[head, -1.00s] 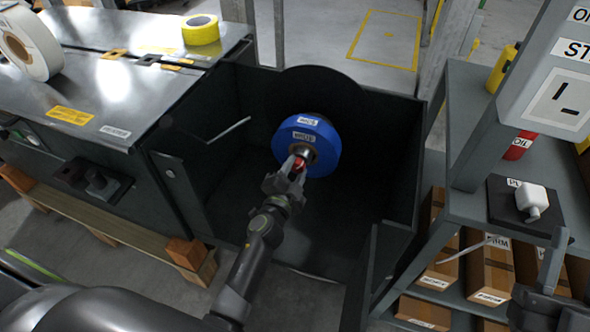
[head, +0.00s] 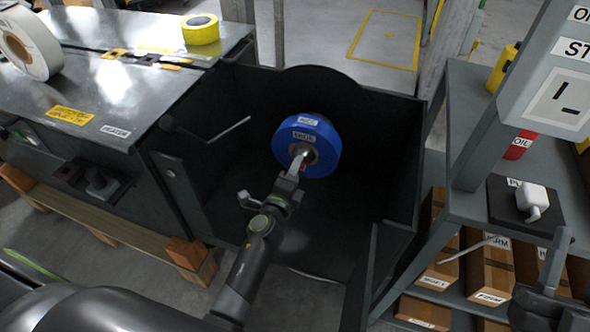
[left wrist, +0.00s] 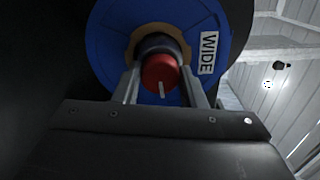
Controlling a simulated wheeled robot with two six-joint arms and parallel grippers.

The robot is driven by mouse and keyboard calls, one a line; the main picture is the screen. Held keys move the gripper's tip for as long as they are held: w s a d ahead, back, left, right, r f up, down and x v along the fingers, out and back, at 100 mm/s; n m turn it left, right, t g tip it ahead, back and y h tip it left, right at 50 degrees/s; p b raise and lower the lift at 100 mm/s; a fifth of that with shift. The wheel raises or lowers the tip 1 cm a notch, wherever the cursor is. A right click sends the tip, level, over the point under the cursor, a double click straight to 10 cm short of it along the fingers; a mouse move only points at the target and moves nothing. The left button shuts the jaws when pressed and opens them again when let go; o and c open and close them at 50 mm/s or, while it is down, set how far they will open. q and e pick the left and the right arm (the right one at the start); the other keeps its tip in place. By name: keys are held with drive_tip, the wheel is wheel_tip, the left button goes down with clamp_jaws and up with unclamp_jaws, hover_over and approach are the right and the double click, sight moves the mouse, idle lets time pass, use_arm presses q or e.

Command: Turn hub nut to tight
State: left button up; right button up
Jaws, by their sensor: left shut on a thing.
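The hub nut is a red cap with a white mark in the left wrist view (left wrist: 158,72), in front of a dark hub collar. It sits at the centre of a blue roll (head: 325,135), which also shows in the left wrist view (left wrist: 104,40) with a "WIDE" label. My left gripper (head: 299,162) reaches the roll's centre, shut on the nut with one finger on each side. In the head view the gripper mostly hides the nut. My right gripper (head: 556,270) is at the lower right edge, and its jaws are unclear.
The roll is inside a dark open-topped bin (head: 400,160) with high walls. A lever (head: 230,131) sticks out at the bin's left. A metal bench (head: 95,90) with a yellow tape roll (head: 200,30) stands left. A shelf (head: 470,130) with cartons stands right.

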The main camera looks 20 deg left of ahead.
use_arm(q)
drive_tip(key=shift+m, duration=0.5)
use_arm(e)
drive_tip(key=shift+r, duration=0.1)
use_arm(q)
drive_tip(key=o, duration=1)
